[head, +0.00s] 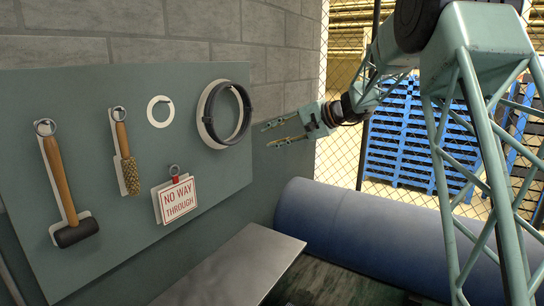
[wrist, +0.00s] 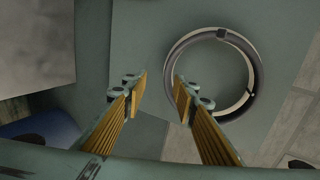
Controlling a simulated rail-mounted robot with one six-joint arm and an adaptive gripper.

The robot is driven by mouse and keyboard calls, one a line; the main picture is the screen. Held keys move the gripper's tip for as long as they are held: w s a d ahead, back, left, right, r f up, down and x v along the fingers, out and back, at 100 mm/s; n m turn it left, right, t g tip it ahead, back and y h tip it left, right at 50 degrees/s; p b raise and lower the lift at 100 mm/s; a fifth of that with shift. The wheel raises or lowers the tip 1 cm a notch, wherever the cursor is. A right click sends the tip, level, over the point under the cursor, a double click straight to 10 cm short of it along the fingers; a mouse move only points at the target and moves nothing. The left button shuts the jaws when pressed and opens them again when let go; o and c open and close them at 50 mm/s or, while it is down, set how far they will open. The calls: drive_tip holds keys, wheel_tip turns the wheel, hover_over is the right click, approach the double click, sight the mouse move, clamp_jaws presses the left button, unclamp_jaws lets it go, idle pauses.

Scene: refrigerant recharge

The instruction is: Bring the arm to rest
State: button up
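A black ring-shaped hose (head: 248,108) hangs on the board over a white outline, to the left of the fingertips. It also shows in the wrist view (wrist: 257,82), to the right of the fingers; the right finger appears close to its edge in the picture, but I cannot tell the distance.
A hammer (head: 60,180), a brush (head: 124,150) and a "No way through" sign (head: 178,200) hang on the board. A white ring outline (head: 151,112) is bare. A metal tabletop (head: 235,270) and a blue cylinder (head: 350,225) lie below. A chain-link fence and blue pallets (head: 410,140) stand behind.

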drive_tip(key=s+d+r+n+g+h, duration=0.1)
drive_tip(key=s+d+r+n+h, duration=0.15)
drive_tip(key=s, duration=1.65)
drive_tip(key=s+d+r+n+g+h, duration=0.1)
drive_tip(key=s+d+r+g+h, duration=0.15)
drive_tip(key=s, duration=1.55)
drive_tip(key=s+d+f+n+h, duration=0.1)
drive_tip(key=s+d, duration=0.4)
drive_tip(key=s, duration=0.7)
drive_tip(key=s+d+f+h, duration=0.3)
drive_tip(key=s+d+f, duration=0.2)
drive_tip(key=s, duration=0.7)
drive_tip(key=s+d+f+n+h, duration=0.1)
drive_tip(key=s+d+f, duration=0.3)
drive_tip(key=s, duration=0.9)
drive_tip(key=shift+d+n+t+h+b, duration=0.4)
drive_tip(key=shift+d+h, duration=0.2)
drive_tip(key=shift+d, duration=0.45)
